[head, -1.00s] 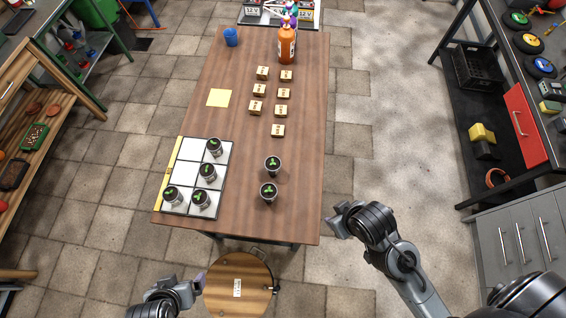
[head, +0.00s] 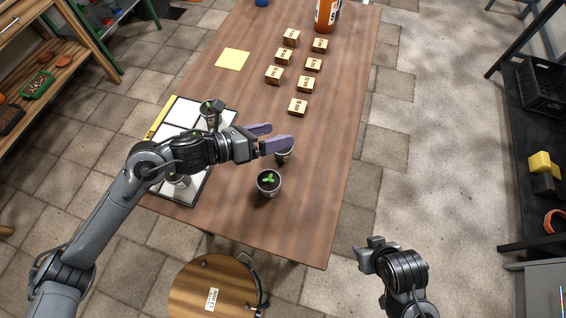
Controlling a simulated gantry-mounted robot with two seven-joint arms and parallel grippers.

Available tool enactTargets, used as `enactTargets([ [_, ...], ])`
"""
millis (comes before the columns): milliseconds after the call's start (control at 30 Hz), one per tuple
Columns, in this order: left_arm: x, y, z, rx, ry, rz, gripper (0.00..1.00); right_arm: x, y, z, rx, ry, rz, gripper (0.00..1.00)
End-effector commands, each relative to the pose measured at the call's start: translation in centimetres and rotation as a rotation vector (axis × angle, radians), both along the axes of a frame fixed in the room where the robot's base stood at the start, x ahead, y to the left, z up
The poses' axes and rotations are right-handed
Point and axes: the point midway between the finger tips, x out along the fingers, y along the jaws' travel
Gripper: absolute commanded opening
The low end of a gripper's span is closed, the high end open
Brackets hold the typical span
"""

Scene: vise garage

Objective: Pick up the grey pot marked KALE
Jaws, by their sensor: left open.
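Two small grey pots with green seedlings stand on the wooden table. The nearer pot (head: 268,183) is in full view, and its marking cannot be read. The farther pot (head: 284,155) is partly hidden by my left gripper (head: 281,137). That gripper is open, with its purple fingers reaching right, just above and beside the farther pot; I cannot tell whether they touch it. Another pot (head: 211,108) stands on the white grid tray (head: 188,108), and one more (head: 180,180) is mostly hidden under my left arm. I cannot tell which pot is marked KALE. My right gripper (head: 367,249) is off the table's right edge.
Several small labelled wooden blocks (head: 297,107) stand farther back on the table (head: 308,205). A yellow note (head: 233,59) lies at the left and an orange bottle (head: 327,14) stands at the back. A round stool (head: 213,285) is in front. The table's front right is clear.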

Motion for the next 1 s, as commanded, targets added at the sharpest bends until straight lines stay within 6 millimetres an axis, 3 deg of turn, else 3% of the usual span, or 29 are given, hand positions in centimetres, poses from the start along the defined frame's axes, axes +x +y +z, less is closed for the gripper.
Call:
enactTargets([
  [33,0.7,1.0,-2.3,0.061,-0.097,-0.089,0.95,0.0,0.0,-3.2,-0.001,0.0,0.001,0.43],
  [100,0.8,2.1,-3.2,0.122,-0.209,-0.209,0.95,0.0,0.0,-4.9,-0.001,0.0,0.001,0.43],
  [300,1.1,5.4,-4.0,0.214,-0.418,-0.433,0.95,0.0,0.0,-8.1,-0.001,0.0,0.001,0.43],
  [433,1.0,6.5,-4.0,0.229,-0.481,-0.499,0.95,0.0,0.0,-8.8,-0.001,-0.001,0.0,0.43],
  [1000,1.5,1.8,-5.8,0.23,-0.505,-0.522,0.95,0.0,0.1,-8.5,0.004,-0.004,-0.003,0.43],
])
